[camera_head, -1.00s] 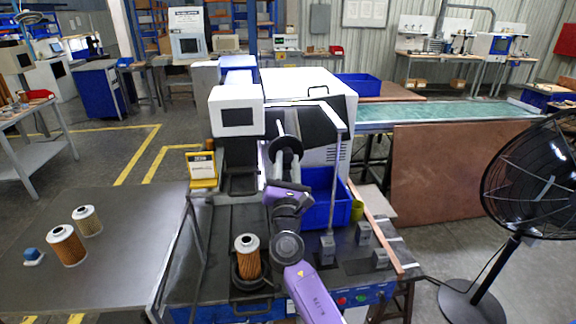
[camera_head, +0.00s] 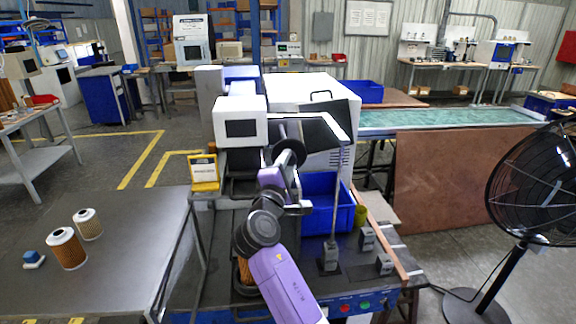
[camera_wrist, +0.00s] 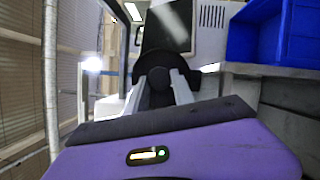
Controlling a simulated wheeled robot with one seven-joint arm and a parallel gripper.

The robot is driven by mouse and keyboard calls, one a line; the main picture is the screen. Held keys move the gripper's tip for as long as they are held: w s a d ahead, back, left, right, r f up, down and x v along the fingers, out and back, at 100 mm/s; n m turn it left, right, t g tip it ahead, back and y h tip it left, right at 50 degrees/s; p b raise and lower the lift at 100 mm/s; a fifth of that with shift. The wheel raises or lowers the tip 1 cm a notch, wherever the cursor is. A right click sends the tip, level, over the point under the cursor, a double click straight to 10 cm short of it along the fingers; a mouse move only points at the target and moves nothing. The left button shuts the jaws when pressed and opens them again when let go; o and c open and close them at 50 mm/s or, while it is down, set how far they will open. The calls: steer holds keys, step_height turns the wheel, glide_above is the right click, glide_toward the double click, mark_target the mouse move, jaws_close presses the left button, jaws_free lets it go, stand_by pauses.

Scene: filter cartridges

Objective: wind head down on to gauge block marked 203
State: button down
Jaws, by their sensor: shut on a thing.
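My gripper (camera_head: 283,166) is at the black handwheel (camera_head: 290,152) on the front of the white machine, just right of its head with the dark screen (camera_head: 241,128). In the wrist view my two pale fingers (camera_wrist: 158,95) close on a black part of the wheel (camera_wrist: 155,70). Grey gauge blocks stand on the bench at the right: one in front (camera_head: 330,256), one behind (camera_head: 367,239) and one at the far right (camera_head: 384,264). Their marks are too small to read. The contact between head and block is hidden behind my arm.
A blue bin (camera_head: 325,208) stands right of my arm. A pleated cartridge (camera_head: 245,276) is mostly hidden by my arm. Two cartridges (camera_head: 67,249) (camera_head: 89,225) stand on the left table (camera_head: 130,255). A yellow-framed sign (camera_head: 204,172) stands left; a black fan (camera_head: 535,190) stands right.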

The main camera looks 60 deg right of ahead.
steer(key=m, duration=0.1)
steer(key=m+y, duration=0.1)
steer(key=m, duration=0.2)
steer(key=shift+r+g+p, duration=0.25)
steer(key=shift+g+p, duration=0.15)
steer(key=shift+s+m+y+p, duration=0.1)
steer(key=shift+m+y+p, duration=0.25)
steer(key=shift+m+y, duration=0.8)
steer(key=shift+m, duration=0.45)
steer(key=c, duration=1.1)
jaws_free()
steer(key=shift+h, duration=0.25)
steer(key=shift+o, duration=0.2)
steer(key=b+v, duration=0.1)
steer(key=v, duration=0.6)
steer(key=shift+a+b, duration=0.3)
steer(key=shift+a, duration=0.05)
steer(key=shift+s+r, duration=0.15)
